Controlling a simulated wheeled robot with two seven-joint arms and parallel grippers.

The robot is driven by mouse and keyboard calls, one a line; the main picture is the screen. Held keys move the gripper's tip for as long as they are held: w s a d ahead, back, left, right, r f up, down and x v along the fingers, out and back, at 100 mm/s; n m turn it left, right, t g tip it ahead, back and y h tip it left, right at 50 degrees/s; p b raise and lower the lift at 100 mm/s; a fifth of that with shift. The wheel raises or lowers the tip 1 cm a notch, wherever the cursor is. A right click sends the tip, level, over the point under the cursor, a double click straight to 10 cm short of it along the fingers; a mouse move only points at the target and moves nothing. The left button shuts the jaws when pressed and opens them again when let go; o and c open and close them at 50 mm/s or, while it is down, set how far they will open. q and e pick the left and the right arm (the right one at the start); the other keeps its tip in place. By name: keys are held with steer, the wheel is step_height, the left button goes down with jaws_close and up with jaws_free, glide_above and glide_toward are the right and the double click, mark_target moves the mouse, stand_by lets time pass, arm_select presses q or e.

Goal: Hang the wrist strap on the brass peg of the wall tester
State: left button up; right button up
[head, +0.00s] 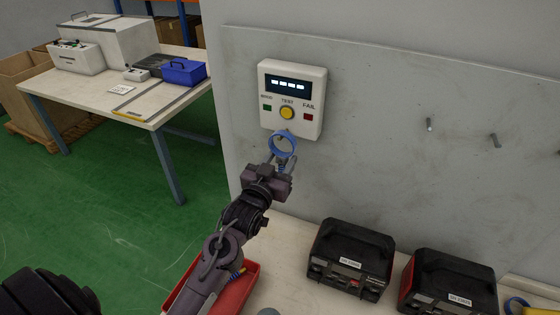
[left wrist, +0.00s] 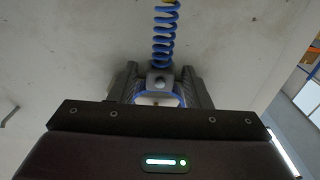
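The wall tester (head: 308,92) is a cream box on the grey wall, with a lit display and a yellow button. The wrist strap (head: 271,148) is a blue loop just below that button, in front of the tester's lower edge. My left gripper (head: 272,172) is under the loop, its fingers closed at the strap's base. In the left wrist view, the strap's blue coiled cord (left wrist: 163,40) runs away from between the fingers (left wrist: 160,88). The brass peg is not clearly visible; I cannot tell whether the loop is around it. My right gripper is out of view.
Two black cases (head: 350,258) (head: 448,285) stand on the bench below the wall. A red tray (head: 250,285) lies partly behind my left arm. Bare metal pegs (head: 429,125) (head: 494,140) stick out of the wall at right. A table (head: 150,115) stands at back left.

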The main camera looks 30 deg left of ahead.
arm_select(q)
steer(key=shift+o, duration=0.3)
steer(key=shift+s, duration=0.1)
steer(key=shift+s+f, duration=0.2)
steer(key=shift+s, duration=0.1)
steer(key=s+b, duration=0.2)
steer(key=s, duration=0.5)
steer(key=shift+d, duration=0.2)
